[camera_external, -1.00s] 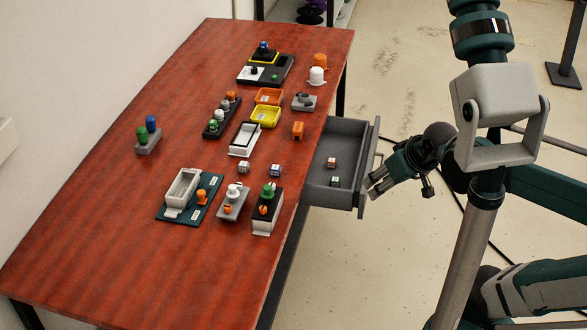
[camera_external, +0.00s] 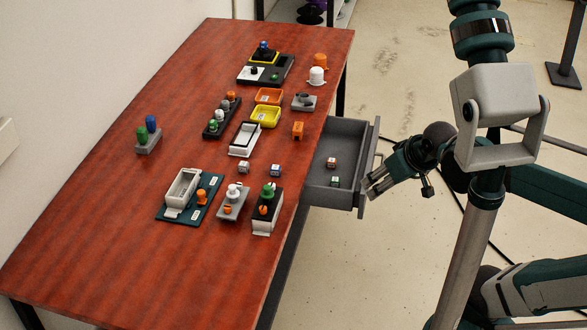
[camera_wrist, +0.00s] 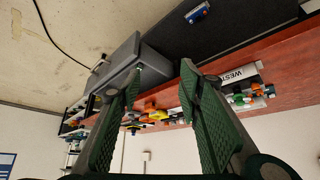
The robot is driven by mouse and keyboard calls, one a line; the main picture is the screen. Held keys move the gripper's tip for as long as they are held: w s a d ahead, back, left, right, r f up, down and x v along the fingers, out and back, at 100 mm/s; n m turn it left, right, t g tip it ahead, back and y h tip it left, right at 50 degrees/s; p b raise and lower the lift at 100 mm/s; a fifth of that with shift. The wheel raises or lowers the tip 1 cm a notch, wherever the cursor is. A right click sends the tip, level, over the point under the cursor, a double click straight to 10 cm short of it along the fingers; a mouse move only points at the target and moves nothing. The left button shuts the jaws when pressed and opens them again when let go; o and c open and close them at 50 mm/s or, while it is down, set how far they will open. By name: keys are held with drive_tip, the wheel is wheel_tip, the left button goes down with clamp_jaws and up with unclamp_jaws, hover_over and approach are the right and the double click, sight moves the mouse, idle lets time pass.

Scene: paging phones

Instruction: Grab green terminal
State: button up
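Several green things show in the external view, and I cannot tell which is the terminal. A green knob (camera_external: 268,191) stands on a black-and-white block at the table's front right. A green cylinder (camera_external: 142,136) stands beside a blue one on a grey block at the left. A small cube with a green side (camera_external: 335,182) lies in the open grey drawer (camera_external: 350,198). My gripper (camera_external: 373,190) is just right of the drawer's front, apart from the table items. In the wrist view its green-padded fingers (camera_wrist: 160,77) are spread with nothing held between them.
The red-brown table (camera_external: 90,235) holds a teal board (camera_external: 185,213), a yellow tray (camera_external: 265,117), an orange block (camera_external: 298,131) and several small cubes. The drawer sticks out between my gripper and the table. The table's left front is clear.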

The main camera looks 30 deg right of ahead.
drive_tip(key=shift+w+r, duration=0.5)
drive_tip(key=shift+w, duration=0.5)
drive_tip(key=m+g+p, duration=0.7)
drive_tip(key=m+p, duration=0.1)
drive_tip(key=p, duration=0.3)
hover_over(335, 180)
wheel_tip(335, 180, down, 16)
drive_tip(key=shift+w+f, duration=0.1)
drive_tip(key=shift+f, duration=0.4)
drive_tip(key=shift+f, duration=0.15)
drive_tip(key=shift+f, duration=1.15)
drive_tip(key=shift+f, duration=0.1)
